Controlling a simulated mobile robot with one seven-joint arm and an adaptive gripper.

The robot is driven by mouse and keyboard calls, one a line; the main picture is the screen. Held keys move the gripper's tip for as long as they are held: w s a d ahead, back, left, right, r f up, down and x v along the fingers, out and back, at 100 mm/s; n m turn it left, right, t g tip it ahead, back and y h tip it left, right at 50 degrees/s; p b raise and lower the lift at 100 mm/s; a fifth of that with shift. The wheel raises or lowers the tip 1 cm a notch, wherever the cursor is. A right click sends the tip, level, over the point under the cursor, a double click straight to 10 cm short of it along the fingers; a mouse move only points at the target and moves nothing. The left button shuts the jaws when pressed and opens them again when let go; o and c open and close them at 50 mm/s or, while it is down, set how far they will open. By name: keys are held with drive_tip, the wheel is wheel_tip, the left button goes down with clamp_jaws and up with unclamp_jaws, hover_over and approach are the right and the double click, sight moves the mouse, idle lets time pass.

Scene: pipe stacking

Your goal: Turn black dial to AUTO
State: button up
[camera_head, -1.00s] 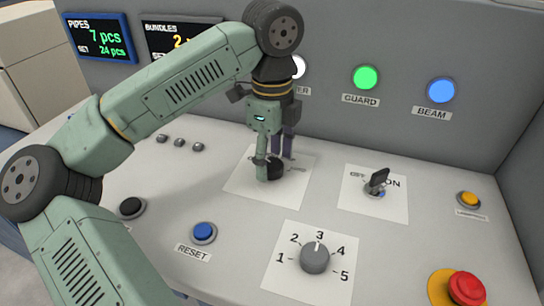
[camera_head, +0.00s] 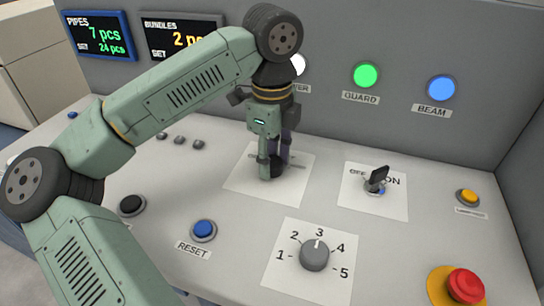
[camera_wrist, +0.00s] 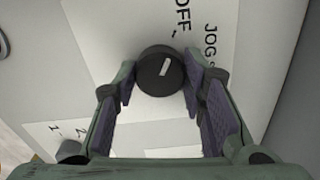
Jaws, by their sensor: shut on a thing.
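The black dial (camera_wrist: 158,72) sits on a white label plate (camera_wrist: 100,40) on the console. Its white pointer line points roughly toward the OFF mark (camera_wrist: 182,14). JOG (camera_wrist: 210,40) is printed to the right of OFF in the wrist view; the AUTO mark is not visible. My gripper (camera_head: 273,166) points down at the plate and is shut on the dial, with one finger on each side of it. In the head view the dial (camera_head: 278,169) is partly hidden by the fingers.
A key switch (camera_head: 377,180) stands to the right, and a grey numbered dial (camera_head: 316,255) is nearer the front. A blue RESET button (camera_head: 204,229) is front left. A red emergency button (camera_head: 466,285) is front right. The upright panel with lamps (camera_head: 365,75) rises behind.

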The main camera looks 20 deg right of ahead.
drive_tip(key=shift+c, duration=1)
drive_tip(key=shift+m+b, duration=0.35)
drive_tip(key=shift+m, duration=0.05)
drive_tip(key=m+b, duration=0.2)
drive_tip(key=m, duration=0.1)
drive_tip(key=shift+f+m, duration=0.1)
drive_tip(key=shift+m, duration=0.2)
drive_tip(key=m+b, duration=0.1)
drive_tip(key=m, duration=0.2)
drive_tip(key=shift+m, duration=0.3)
drive_tip(key=m, duration=0.3)
drive_tip(key=shift+m+b, duration=0.3)
drive_tip(key=shift+b, duration=0.1)
drive_tip(key=m, duration=1.2)
drive_tip(key=shift+m, duration=0.3)
